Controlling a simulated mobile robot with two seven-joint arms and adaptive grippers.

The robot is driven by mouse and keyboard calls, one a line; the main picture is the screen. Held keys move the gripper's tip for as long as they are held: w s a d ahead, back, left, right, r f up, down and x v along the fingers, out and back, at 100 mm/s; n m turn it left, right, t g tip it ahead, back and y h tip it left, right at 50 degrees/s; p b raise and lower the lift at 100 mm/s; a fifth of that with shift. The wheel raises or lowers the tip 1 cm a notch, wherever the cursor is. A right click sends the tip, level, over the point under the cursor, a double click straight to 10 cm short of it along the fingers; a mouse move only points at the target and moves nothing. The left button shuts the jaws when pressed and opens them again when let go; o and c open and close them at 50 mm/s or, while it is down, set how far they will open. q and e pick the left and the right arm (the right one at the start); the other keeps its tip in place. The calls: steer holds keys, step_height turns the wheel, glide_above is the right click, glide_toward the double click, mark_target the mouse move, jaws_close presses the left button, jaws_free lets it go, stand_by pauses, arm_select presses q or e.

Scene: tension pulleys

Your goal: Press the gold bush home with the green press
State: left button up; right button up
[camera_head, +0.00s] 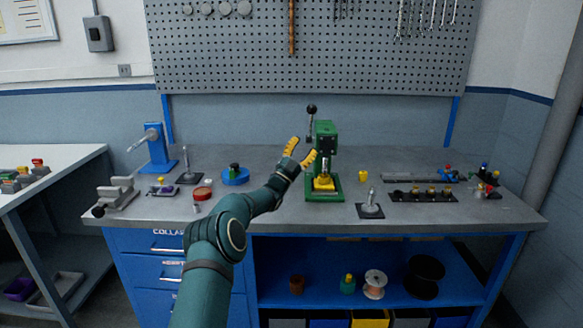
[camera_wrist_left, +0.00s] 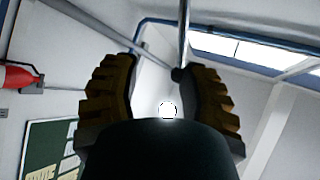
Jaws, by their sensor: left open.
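The green press (camera_head: 327,145) stands at the middle of the bench. Its lever ends in a black knob (camera_head: 311,109), raised at the top left of the press. A yellow block (camera_head: 324,184) sits on the press base under the ram, with a small part on it; I cannot tell whether that is the gold bush. My left gripper (camera_head: 301,150) is open, just left of the press and below the knob, with nothing seen in it. In the left wrist view its two yellow-brown fingers (camera_wrist_left: 158,92) stand apart. My right gripper is not in view.
A dark stand with a metal pin (camera_head: 370,205) is right of the press, near a small yellow part (camera_head: 363,175). A dark rack (camera_head: 424,195) holds several brass-coloured parts. Left are a blue disc (camera_head: 235,176), a red round part (camera_head: 203,193) and a blue tool (camera_head: 155,150).

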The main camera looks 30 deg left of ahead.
arm_select(q)
steer(key=v, duration=0.7)
steer(key=shift+s+f, duration=0.2)
steer(key=shift+c, duration=0.3)
